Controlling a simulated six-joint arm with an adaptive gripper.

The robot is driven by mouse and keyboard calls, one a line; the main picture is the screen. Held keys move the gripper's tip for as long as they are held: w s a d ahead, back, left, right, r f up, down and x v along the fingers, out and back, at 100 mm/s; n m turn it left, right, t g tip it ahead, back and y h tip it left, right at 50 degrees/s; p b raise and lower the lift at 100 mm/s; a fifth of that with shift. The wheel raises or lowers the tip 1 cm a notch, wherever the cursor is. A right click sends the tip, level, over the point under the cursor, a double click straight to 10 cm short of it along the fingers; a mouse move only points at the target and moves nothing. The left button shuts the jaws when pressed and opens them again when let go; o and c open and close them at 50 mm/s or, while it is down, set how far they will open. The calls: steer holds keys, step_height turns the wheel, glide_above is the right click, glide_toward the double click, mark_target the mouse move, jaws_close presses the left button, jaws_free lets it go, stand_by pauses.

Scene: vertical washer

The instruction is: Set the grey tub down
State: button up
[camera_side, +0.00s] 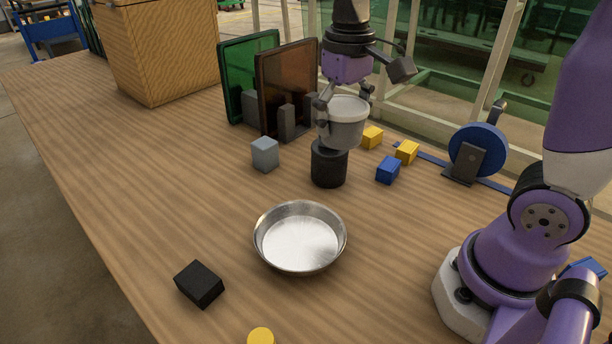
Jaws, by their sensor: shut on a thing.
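The grey tub (347,126) is a light grey round cup with a wide rim. It is upright, over or just behind the black cylinder (328,168), which stands on the table. My gripper (343,100) points down and is shut on the tub at its rim and left side. The tub's underside overlaps the top of the black cylinder in this view, and I cannot tell whether they touch.
A metal bowl (300,238) sits in front. A grey-blue cube (265,154), a blue block (388,170), yellow blocks (407,152) and a black block (199,284) lie around. Panels (287,84) stand behind left; a blue wheel (478,150) stands right.

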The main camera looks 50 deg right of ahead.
steer(key=s+d+f+m, duration=0.2)
steer(key=s+d+m, duration=0.1)
steer(key=m, duration=1.1)
steer(key=s+d+f+m, duration=0.3)
steer(key=s+m, duration=0.2)
steer(key=m, duration=1)
steer(key=shift+s+d+f+m, duration=0.2)
steer(key=shift+s+m, duration=0.1)
steer(key=shift+s, duration=0.1)
steer(key=shift+f, duration=0.1)
steer(key=s+d+f, duration=0.1)
steer(key=d+f, duration=0.1)
steer(key=d, duration=0.1)
steer(key=s+d+f, duration=0.1)
steer(key=d+f, duration=0.1)
steer(key=d, duration=0.2)
steer(key=s+d+f, duration=0.1)
steer(key=d+f, duration=0.1)
steer(key=d, duration=0.1)
steer(key=shift+s+d+f, duration=0.25)
steer(key=shift+d+f, duration=0.2)
steer(key=shift+f, duration=1.8)
steer(key=shift+f, duration=0.15)
steer(key=o, duration=0.9)
